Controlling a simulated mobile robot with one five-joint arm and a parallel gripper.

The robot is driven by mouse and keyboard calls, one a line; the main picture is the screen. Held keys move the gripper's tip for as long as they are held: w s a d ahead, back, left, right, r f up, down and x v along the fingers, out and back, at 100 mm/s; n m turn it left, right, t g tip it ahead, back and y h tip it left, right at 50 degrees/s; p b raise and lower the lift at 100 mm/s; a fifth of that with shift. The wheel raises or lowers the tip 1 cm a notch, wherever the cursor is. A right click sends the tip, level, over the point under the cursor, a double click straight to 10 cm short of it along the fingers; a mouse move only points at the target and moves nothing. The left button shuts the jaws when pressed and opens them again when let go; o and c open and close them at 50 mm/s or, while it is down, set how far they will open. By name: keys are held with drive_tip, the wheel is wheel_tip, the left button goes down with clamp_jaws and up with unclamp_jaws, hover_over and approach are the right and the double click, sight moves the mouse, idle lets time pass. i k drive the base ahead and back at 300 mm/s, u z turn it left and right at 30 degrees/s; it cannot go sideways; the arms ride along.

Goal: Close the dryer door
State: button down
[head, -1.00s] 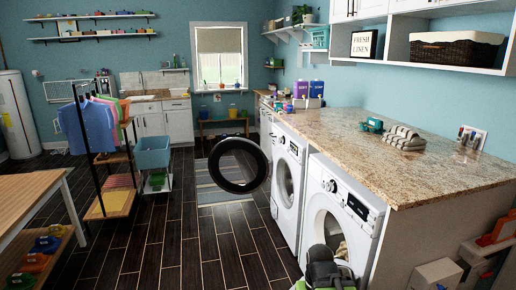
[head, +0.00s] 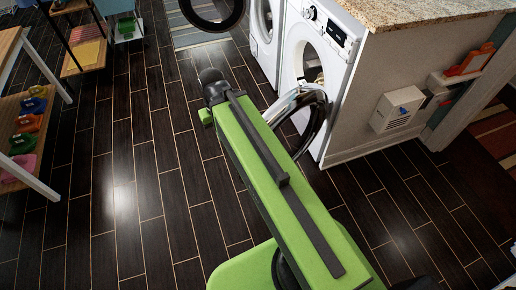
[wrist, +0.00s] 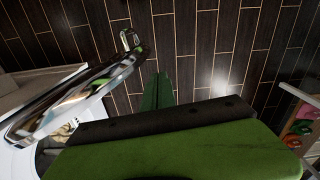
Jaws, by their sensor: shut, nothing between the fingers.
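The near white front-loading machine (head: 315,65) has its round chrome-rimmed door (head: 322,112) standing open, swung out over the floor. No label shows which machine is the dryer. In the head view my green arm reaches forward, left of this door and covering part of its rim; I cannot make out the fingers there. In the wrist view my gripper (wrist: 158,88) is shut and empty, its dark green fingers together. The chrome door rim (wrist: 62,103) is to their left, apart from the fingertips in the picture. Cloth (wrist: 58,132) shows in the machine's opening.
A second white machine (head: 266,30) stands beyond, with its dark round door (head: 240,12) also open. A wooden table with a lower shelf (head: 42,108) of colourful items is at the left. A white vented box (head: 397,110) is on the right wall. Dark floor (head: 120,200) is clear between.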

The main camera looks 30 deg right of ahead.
sight(314, 96)
drive_tip(key=u, duration=1.45)
drive_tip(key=i, duration=0.3)
drive_tip(key=u, duration=0.8)
drive_tip(key=i, duration=1.25)
drive_tip(key=z, duration=2.15)
drive_tip(key=k, duration=0.4)
drive_tip(key=z, duration=0.1)
drive_tip(key=i, duration=0.4)
drive_tip(key=z, duration=0.2)
